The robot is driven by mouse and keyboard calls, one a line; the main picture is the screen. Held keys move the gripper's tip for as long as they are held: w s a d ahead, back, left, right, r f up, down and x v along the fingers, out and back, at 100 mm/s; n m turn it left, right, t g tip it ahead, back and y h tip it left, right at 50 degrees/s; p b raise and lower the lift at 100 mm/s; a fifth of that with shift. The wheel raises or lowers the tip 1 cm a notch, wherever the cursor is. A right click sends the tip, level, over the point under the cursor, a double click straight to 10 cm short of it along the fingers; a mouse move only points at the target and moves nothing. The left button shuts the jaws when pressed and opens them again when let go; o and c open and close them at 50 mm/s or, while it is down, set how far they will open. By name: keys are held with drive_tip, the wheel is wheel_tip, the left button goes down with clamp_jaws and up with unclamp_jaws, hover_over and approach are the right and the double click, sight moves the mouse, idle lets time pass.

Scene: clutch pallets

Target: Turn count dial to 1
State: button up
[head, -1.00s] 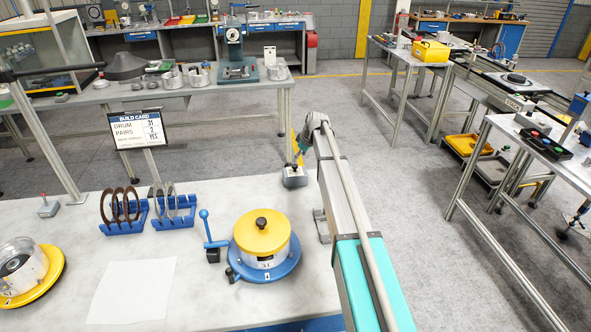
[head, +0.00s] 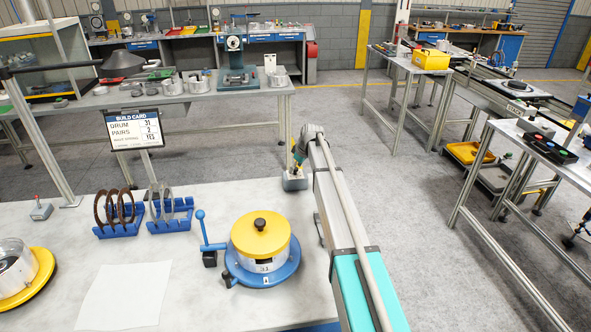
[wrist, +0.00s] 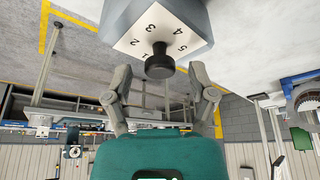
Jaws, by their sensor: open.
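The count dial (wrist: 128,22) shows in the wrist view as a grey box with a white face numbered 1 to 5 around a black knob (wrist: 159,64). I cannot tell which number the knob points to. My gripper (wrist: 160,72) is open, one finger on each side of the knob's outer end, with gaps on both sides; nothing is gripped.
The white bench (head: 205,285) holds a yellow-topped drum on a blue base (head: 262,272), ring racks (head: 171,222), a blank sheet (head: 125,297) and a small grey box (head: 295,181). A build card (head: 135,128) reads drum 31, pairs 2. Grey floor lies right.

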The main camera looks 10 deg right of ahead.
clamp_jaws()
idle(0.3)
drive_tip(key=shift+s+m, duration=0.1)
drive_tip(key=shift+m, duration=0.3)
drive_tip(key=m+h, duration=0.1)
drive_tip(key=m, duration=0.1)
drive_tip(key=m+t+h, duration=0.1)
drive_tip(key=m, duration=0.2)
drive_tip(key=shift+a, duration=0.15)
drive_tip(key=m+h, duration=0.2)
drive_tip(key=m, duration=0.4)
idle(0.4)
